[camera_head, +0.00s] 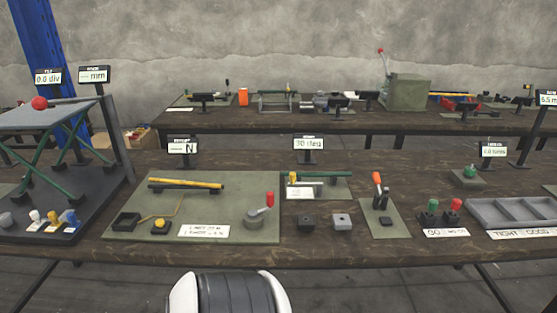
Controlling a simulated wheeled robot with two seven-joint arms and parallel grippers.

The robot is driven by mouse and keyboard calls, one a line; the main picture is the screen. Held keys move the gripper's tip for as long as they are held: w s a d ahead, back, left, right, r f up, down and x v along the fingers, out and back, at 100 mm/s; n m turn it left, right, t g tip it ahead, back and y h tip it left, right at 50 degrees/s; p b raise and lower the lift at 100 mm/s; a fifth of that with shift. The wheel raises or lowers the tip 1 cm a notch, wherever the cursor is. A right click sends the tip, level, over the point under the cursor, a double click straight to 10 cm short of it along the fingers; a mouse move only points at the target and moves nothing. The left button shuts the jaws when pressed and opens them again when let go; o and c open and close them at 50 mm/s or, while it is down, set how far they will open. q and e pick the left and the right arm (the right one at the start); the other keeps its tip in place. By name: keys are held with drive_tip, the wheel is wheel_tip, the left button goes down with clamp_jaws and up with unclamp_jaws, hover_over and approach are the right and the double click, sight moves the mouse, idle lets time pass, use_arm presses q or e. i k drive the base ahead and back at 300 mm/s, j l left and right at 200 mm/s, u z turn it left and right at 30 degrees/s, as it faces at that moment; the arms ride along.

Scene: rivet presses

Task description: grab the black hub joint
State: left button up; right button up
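A small black block with a round mark on top (306,222), which looks like the black hub joint, stands on the front wooden table right of the middle. A similar light grey block (342,220) stands just to its right, apart from it. Neither of my grippers shows in the head view. Nothing touches the black block.
Left of the block lies a green-grey mat (225,205) with a yellow bar (185,183) and a red-tipped lever (269,200). To the right is an orange-handled lever on a plate (384,217). A grey divided tray (510,212) sits far right. The table front before the block is clear.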

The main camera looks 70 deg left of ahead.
sight(305, 222)
drive_tip(key=k+l+u, duration=0.1)
drive_tip(key=u, duration=1.8)
